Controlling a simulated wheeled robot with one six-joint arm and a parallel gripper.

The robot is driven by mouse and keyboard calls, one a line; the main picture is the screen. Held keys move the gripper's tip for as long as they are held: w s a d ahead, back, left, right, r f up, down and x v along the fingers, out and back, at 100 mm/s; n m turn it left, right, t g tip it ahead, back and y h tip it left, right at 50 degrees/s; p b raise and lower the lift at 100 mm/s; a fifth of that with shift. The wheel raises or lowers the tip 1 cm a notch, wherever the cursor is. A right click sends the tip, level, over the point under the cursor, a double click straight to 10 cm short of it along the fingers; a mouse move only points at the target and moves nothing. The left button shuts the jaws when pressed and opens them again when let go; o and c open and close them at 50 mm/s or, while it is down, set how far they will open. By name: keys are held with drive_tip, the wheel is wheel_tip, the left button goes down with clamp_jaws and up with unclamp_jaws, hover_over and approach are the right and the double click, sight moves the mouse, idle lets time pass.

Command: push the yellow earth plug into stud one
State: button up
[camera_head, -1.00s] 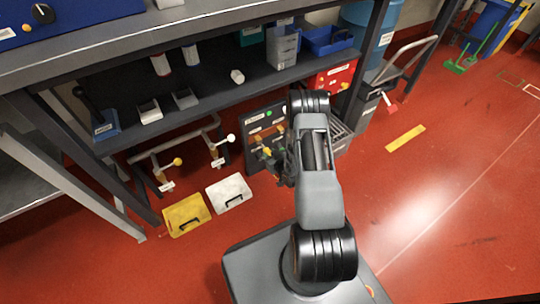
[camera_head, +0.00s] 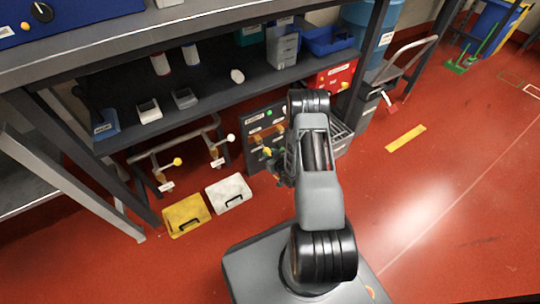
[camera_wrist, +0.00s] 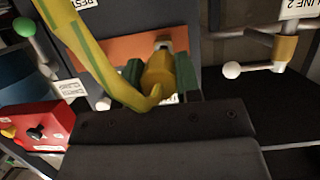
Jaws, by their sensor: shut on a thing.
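My gripper (camera_wrist: 160,80) shows in the wrist view with its green fingertips closed on both sides of the yellow earth plug (camera_wrist: 158,77). A yellow-green cable (camera_wrist: 88,50) loops from the plug up to the left. Beyond the plug's tip is a small metal piece (camera_wrist: 163,42) in front of an orange strip (camera_wrist: 118,50). I cannot tell whether the plug touches it or which stud it is. In the head view my gripper (camera_head: 277,164) is low in front of the dark labelled panel (camera_head: 252,135), and my arm hides part of both.
A yellow box (camera_head: 185,212) and a white box (camera_head: 229,190) stand on the red floor left of my gripper. Pipes with a yellow knob (camera_head: 177,162) and a white knob (camera_head: 231,138) run under the shelf (camera_head: 215,95). The floor at right is open.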

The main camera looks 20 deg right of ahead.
sight(266, 149)
drive_tip(key=shift+w+a+b, duration=0.15)
drive_tip(key=shift+w+b, duration=0.3)
drive_tip(key=shift+w, duration=0.75)
drive_tip(key=shift+w+a+b, duration=0.15)
drive_tip(key=shift+w+b, duration=0.3)
drive_tip(key=shift+w, duration=0.7)
drive_tip(key=o, duration=1.1)
drive_tip(key=p+v, duration=0.5)
drive_tip(key=v, duration=0.8)
drive_tip(key=shift+s+r, duration=0.1)
drive_tip(key=shift+s, duration=0.3)
